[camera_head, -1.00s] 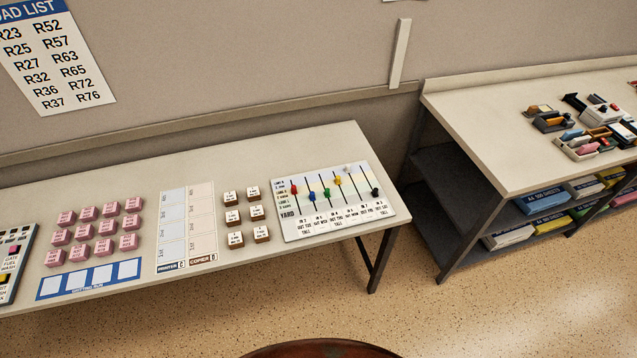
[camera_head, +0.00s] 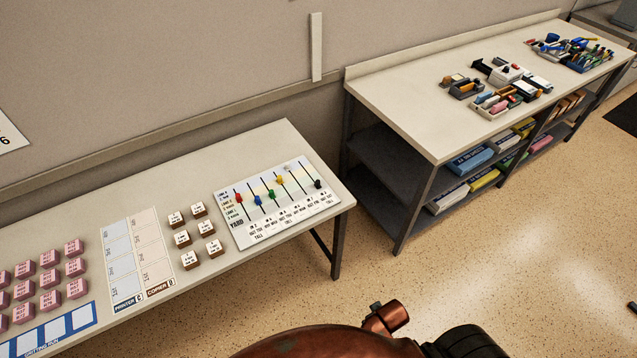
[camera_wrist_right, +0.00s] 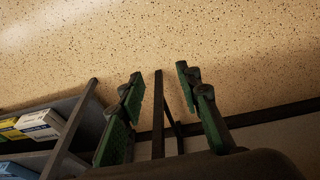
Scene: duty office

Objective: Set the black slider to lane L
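The slider board (camera_head: 272,222), marked YARD, lies near the right end of the left table. The black slider (camera_head: 318,184) is at the board's right side, low in its slot, close to the right edge. Red (camera_head: 239,198), blue (camera_head: 257,200), green (camera_head: 271,195), yellow (camera_head: 280,180) and white (camera_head: 287,167) sliders stand to its left at different heights. The lane labels are too small to read surely. My right gripper (camera_wrist_right: 160,85) shows open and empty in the right wrist view, above the floor, away from the board. My left gripper is out of view.
Pink blocks (camera_head: 50,280), a printer and copier card (camera_head: 140,258) and several brown-based white blocks (camera_head: 182,238) lie left of the board. A second table (camera_head: 430,110) with stationery trays and shelves stands right. A gap of floor separates the tables.

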